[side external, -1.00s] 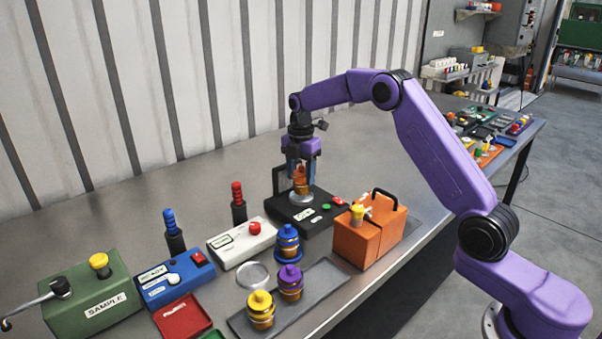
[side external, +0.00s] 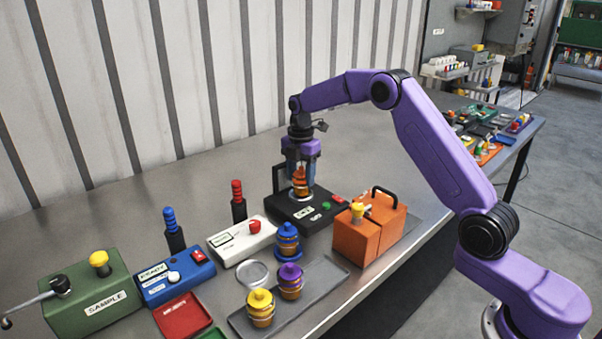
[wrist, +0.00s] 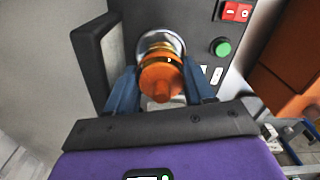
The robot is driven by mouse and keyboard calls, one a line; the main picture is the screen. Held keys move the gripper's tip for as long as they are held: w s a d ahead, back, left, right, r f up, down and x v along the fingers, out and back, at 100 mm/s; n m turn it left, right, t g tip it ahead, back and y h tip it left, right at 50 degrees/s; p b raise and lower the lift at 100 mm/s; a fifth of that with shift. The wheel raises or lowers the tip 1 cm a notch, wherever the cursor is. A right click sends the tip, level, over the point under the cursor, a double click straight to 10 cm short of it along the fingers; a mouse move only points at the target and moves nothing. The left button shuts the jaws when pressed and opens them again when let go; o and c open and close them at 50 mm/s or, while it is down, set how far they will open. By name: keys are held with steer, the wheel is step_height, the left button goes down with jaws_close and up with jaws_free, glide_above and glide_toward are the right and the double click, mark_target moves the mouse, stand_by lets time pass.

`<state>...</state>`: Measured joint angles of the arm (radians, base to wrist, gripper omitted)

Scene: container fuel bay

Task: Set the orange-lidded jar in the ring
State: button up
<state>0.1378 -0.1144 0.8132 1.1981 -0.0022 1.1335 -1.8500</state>
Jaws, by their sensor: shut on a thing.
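The orange-lidded jar (side external: 299,178) stands upright between the fingers of my gripper (side external: 300,176), at the black device (side external: 312,211). In the wrist view the orange lid (wrist: 161,80) sits between the two blue fingers of my gripper (wrist: 163,88), which is shut on the jar. Below the jar, a pale metal ring (wrist: 162,38) shows on the black device. The jar appears at or just above the ring; the exact contact is hidden by the jar and fingers.
The black device has a handle on its left, a green button (wrist: 221,48) and a red switch (wrist: 236,11). An orange box (side external: 357,240) stands close to its right. Blue-, purple- and yellow-lidded jars (side external: 290,281) stand nearer the front, with a white box (side external: 242,243) to the left.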

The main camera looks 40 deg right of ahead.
steer(key=shift+f, duration=0.2)
stand_by(0.6)
steer(key=o, duration=1.2)
steer(key=shift+o, duration=0.2)
steer(key=shift+w+r, duration=0.1)
steer(key=shift+o, duration=0.3)
steer(key=shift+r, duration=1.2)
steer(key=shift+o, duration=0.6)
steer(key=shift+r, duration=2.75)
steer(key=shift+a, duration=0.1)
